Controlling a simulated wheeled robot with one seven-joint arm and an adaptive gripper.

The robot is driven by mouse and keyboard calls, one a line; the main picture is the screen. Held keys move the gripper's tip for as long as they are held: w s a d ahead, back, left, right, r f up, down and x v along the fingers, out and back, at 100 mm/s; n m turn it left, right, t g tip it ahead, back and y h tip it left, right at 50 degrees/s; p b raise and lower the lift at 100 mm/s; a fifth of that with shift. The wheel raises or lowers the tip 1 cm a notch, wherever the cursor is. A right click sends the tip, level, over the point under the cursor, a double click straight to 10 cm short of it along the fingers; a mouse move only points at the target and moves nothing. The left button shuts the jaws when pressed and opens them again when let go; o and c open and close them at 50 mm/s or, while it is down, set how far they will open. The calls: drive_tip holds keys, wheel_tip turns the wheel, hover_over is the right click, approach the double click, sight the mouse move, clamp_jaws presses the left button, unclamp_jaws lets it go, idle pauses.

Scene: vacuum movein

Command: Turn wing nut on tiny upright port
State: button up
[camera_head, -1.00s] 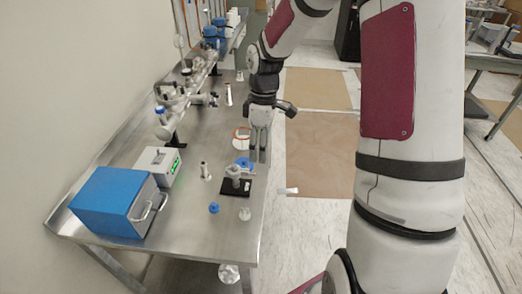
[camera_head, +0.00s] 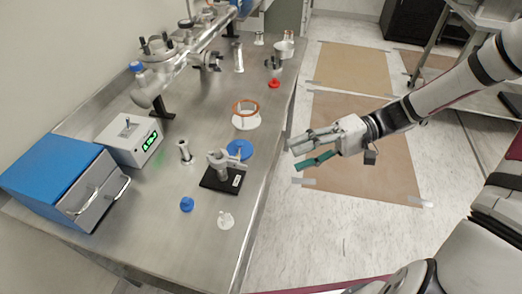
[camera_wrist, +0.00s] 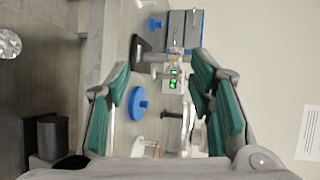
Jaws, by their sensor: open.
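A small upright metal port with a clamp around its top (camera_head: 220,165) stands on a black base plate (camera_head: 232,182) near the table's right edge. A wing nut is too small to make out for certain on the clamp. A second short upright metal tube (camera_head: 185,152) stands to its left. My gripper (camera_head: 294,155) is open and empty, out past the table's right edge, apart from the port and pointing towards the table. In the wrist view, its green-padded fingers (camera_wrist: 160,75) are spread wide, and the black base (camera_wrist: 138,52) shows beyond them.
A blue disc (camera_head: 239,149) lies just behind the black base. A blue cap (camera_head: 187,204) and a clear piece (camera_head: 226,220) lie in front. A blue box (camera_head: 50,182) and a grey meter (camera_head: 130,140) stand left. An orange ring (camera_head: 245,108) lies farther back.

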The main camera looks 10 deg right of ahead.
sight(239, 154)
drive_tip(key=w+d+f+m+t+y+b, duration=0.1)
drive_tip(key=w+d+t+y+b, duration=0.1)
drive_tip(key=w+y, duration=0.1)
drive_tip(key=a, duration=1.4)
drive_tip(key=shift+f, duration=0.1)
clamp_jaws()
